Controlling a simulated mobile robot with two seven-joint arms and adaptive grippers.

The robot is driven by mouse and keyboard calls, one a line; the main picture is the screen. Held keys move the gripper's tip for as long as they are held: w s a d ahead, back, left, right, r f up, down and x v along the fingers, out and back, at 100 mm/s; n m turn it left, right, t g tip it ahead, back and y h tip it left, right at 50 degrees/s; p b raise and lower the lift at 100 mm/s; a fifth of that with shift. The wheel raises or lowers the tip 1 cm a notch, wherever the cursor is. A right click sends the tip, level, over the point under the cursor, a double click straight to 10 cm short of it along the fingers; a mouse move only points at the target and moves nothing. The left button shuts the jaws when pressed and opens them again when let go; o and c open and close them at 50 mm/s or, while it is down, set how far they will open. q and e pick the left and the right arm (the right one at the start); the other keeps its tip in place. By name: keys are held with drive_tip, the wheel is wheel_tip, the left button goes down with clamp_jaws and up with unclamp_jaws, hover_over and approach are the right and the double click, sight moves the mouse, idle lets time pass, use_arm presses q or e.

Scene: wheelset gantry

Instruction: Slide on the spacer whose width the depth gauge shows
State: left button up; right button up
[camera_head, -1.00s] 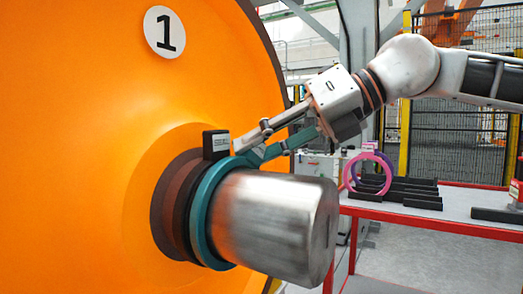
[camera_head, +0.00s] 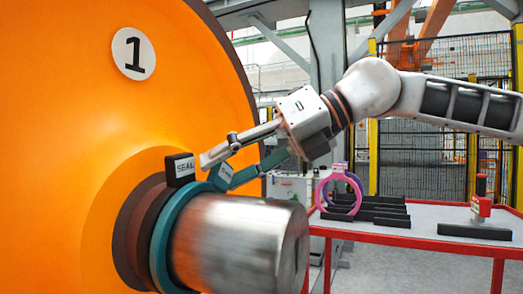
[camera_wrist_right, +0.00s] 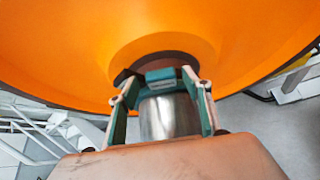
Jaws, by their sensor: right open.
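A teal spacer ring (camera_head: 168,222) sits around the bare metal shaft (camera_head: 245,240), beside the dark brown rings against the orange wheel. Its labelled tab (camera_head: 222,177) stands at the top; the lettering is too small to read. My right gripper (camera_head: 218,167) is open at this tab. In the right wrist view the tab (camera_wrist_right: 161,75) lies between its spread fingers (camera_wrist_right: 163,98), with the shaft below. What looks like the depth gauge (camera_head: 481,203), a red and black device, stands on the table; its reading is not legible. My left gripper is out of view.
A black block marked SEAL (camera_head: 180,169) stands on the brown rings (camera_head: 128,228), close to the gripper. A red-edged table (camera_head: 425,241) at the right holds a black rack (camera_head: 378,209) with pink (camera_head: 341,193) and purple rings. The shaft's outer end is clear.

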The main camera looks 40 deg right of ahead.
drive_tip(key=v, duration=1.1)
idle(0.7)
